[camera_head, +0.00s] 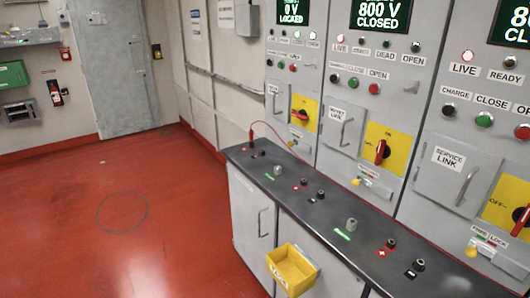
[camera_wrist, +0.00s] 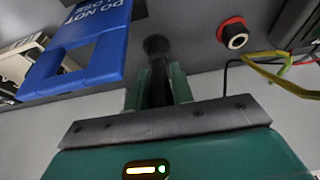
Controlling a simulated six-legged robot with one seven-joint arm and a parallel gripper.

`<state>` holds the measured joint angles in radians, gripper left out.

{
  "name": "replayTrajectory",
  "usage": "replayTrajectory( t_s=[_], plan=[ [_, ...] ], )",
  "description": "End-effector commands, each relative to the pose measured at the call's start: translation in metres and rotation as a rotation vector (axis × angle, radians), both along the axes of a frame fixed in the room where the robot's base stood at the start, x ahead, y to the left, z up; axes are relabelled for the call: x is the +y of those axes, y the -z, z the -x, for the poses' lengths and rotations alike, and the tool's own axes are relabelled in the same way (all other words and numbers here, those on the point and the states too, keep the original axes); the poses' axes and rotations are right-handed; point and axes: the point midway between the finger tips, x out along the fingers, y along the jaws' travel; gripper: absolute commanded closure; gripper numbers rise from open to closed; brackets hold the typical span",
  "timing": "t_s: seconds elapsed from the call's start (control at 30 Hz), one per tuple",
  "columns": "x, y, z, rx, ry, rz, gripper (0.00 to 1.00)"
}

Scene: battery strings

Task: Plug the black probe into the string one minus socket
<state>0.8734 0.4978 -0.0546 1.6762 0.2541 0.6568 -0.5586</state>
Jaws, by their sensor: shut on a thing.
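My gripper (camera_wrist: 158,88) is in the wrist view only. It is shut on the black probe (camera_wrist: 158,72), whose dark shaft stands between the two green fingers. The probe's far end meets or overlaps a dark round shape (camera_wrist: 157,44); I cannot tell whether this is a socket or part of the probe. A red-ringed socket (camera_wrist: 232,33) is right of the probe, apart from it. In the head view, a red probe (camera_head: 251,133) with a red lead stands at the bench's far end. Dark sockets (camera_head: 320,194) with red or black markers line the bench top (camera_head: 330,215).
A blue "DO NOT" tag (camera_wrist: 98,52) hangs close left of my gripper. A yellow loop (camera_wrist: 285,75) and a dark cable lie at right. In the head view, a yellow bin (camera_head: 292,272) hangs on the bench front, cabinets stand behind, and the red floor (camera_head: 120,215) is clear.

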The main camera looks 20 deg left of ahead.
Motion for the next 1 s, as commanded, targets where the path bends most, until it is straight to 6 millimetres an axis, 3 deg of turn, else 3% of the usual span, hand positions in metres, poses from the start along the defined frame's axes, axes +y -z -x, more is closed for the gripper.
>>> replayTrajectory(
  t_s=[1.0],
  plan=[
    [0.000,-0.024,0.000,0.000,0.000,0.000,1.00]
  ],
)
